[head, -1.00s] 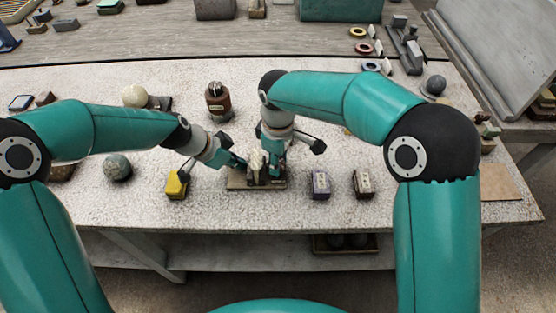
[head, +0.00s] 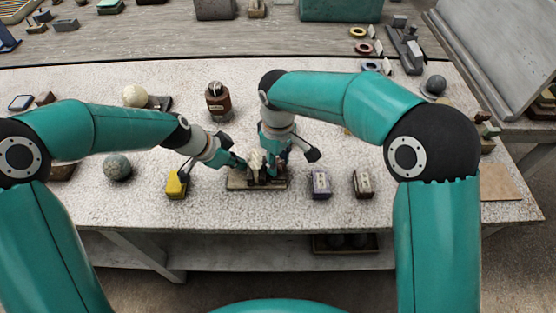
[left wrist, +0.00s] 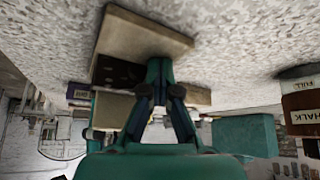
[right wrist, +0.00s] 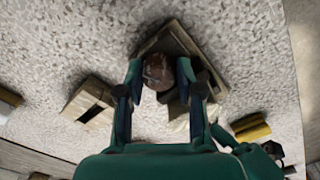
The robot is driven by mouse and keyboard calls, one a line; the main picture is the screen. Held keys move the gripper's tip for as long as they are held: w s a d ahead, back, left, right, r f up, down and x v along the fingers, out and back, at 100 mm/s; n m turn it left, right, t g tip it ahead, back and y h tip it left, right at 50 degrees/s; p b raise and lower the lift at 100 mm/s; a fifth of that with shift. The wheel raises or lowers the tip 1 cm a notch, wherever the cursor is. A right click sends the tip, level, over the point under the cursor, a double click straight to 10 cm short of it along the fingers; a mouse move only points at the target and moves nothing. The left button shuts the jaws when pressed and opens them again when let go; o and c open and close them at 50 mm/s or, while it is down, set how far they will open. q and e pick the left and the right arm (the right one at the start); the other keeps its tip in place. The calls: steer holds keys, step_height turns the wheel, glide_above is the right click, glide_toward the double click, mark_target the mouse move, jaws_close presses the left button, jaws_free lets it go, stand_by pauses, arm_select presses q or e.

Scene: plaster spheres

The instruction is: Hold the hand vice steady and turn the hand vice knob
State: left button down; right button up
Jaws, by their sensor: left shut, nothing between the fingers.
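The hand vice stands on a wooden base (head: 240,182) near the table's front edge; both grippers partly hide it. Its brown round knob (right wrist: 157,72) shows in the right wrist view. My left gripper (head: 246,164) reaches in from the left, beside the vice. In the left wrist view its fingertips (left wrist: 159,65) are together in front of the wooden base (left wrist: 150,32), with nothing between them.
A yellow-topped block (head: 176,185) stands left of the vice. A purple block (head: 320,185) and a dark block with a pale top (head: 363,183) stand to its right.

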steer(key=shift+o, duration=1.4)
steer(key=shift+f, duration=0.1)
